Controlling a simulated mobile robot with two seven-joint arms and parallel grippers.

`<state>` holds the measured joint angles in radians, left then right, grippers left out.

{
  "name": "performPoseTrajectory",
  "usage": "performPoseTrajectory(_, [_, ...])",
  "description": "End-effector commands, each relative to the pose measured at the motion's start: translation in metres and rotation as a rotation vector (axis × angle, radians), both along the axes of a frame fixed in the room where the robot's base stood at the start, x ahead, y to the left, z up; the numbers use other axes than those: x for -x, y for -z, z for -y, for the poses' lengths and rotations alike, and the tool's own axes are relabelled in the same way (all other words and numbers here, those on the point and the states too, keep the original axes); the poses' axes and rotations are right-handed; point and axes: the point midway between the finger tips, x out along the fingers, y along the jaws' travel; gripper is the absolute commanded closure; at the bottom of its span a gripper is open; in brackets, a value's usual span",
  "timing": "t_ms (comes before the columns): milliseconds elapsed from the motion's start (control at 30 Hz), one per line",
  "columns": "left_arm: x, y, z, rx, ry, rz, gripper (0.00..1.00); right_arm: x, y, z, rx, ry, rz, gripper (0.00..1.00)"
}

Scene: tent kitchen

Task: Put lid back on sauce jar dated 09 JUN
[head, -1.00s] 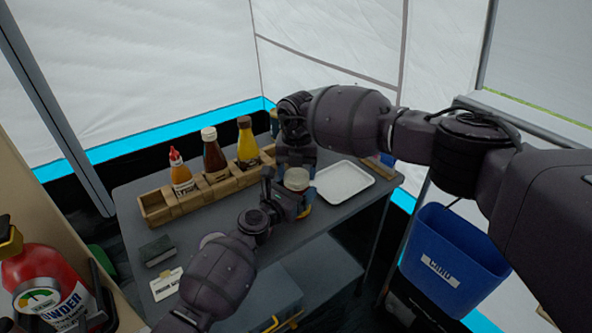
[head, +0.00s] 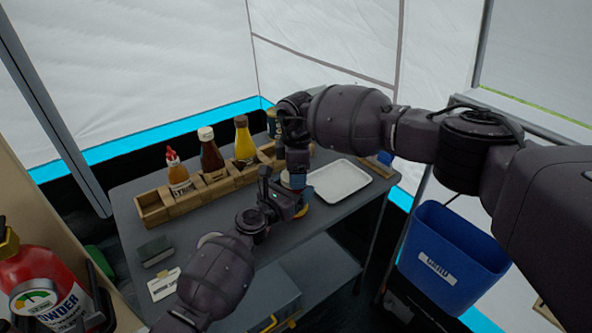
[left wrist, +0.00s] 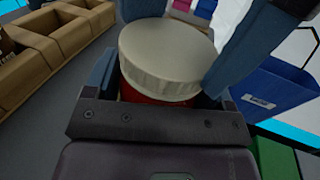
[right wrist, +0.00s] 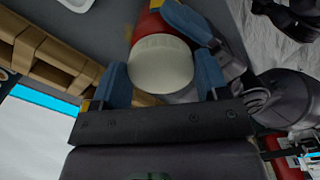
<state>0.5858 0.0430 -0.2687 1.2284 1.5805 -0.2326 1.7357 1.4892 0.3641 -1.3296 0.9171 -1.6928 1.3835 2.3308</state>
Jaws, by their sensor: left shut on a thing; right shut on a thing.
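A red jar (left wrist: 150,96) is held between the fingers of my left gripper (left wrist: 165,85), which also shows in the head view (head: 292,203). A cream lid with a ridged edge (left wrist: 168,50) is on the jar's mouth; whether it is fully seated I cannot tell. My right gripper (head: 293,168) reaches down from above and is shut on the lid, which shows between its fingers in the right wrist view (right wrist: 161,63). Red jar body (right wrist: 150,25) shows beyond it. In the head view the grippers hide most of the jar. No date is readable.
A wooden rack (head: 195,200) with sauce bottles stands on the grey table at the back. A white tray (head: 340,180) lies right of the grippers. A dark box (head: 155,250), a card (head: 164,284) and a pale disc (head: 208,238) lie front left. A blue bin (head: 440,250) stands right.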

Motion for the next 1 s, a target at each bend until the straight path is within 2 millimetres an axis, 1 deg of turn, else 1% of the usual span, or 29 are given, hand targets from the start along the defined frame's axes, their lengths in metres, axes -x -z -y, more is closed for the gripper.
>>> performPoseTrajectory(33, [0.000, 0.001, -0.001, 0.000, -0.002, -0.002, 0.89, 0.000, -0.001, 0.000, -0.001, 0.062, 0.001, 0.54])
performPoseTrajectory(133, [0.000, 0.001, -0.001, 0.000, -0.002, -0.002, 0.89, 0.001, -0.001, 0.000, -0.001, 0.177, 0.001, 0.54])
performPoseTrajectory(267, [0.000, 0.001, -0.001, 0.000, -0.002, -0.002, 0.89, 0.001, -0.001, 0.000, -0.001, 0.165, 0.001, 0.54])
performPoseTrajectory(300, [0.000, 0.001, -0.001, 0.000, -0.002, -0.002, 0.89, 0.001, -0.001, 0.000, -0.001, 0.164, 0.001, 0.29])
performPoseTrajectory(433, [0.000, 0.001, -0.001, -0.001, -0.001, -0.002, 0.89, 0.001, -0.001, 0.000, -0.001, 0.163, 0.000, 0.09])
performPoseTrajectory(467, [0.000, 0.001, -0.001, -0.001, -0.001, -0.002, 0.89, 0.001, -0.001, 0.000, -0.001, 0.163, 0.000, 0.07])
performPoseTrajectory(767, [0.000, 0.001, -0.001, -0.001, -0.001, -0.002, 0.89, 0.001, -0.002, 0.000, -0.001, 0.162, 0.000, 0.07])
performPoseTrajectory(867, [0.000, 0.001, -0.001, -0.001, -0.001, -0.001, 0.89, 0.001, -0.008, 0.000, -0.001, 0.162, 0.001, 0.07])
performPoseTrajectory(1000, [0.000, 0.001, -0.001, -0.001, -0.001, -0.001, 0.89, 0.000, -0.024, 0.000, -0.002, 0.162, 0.002, 0.07])
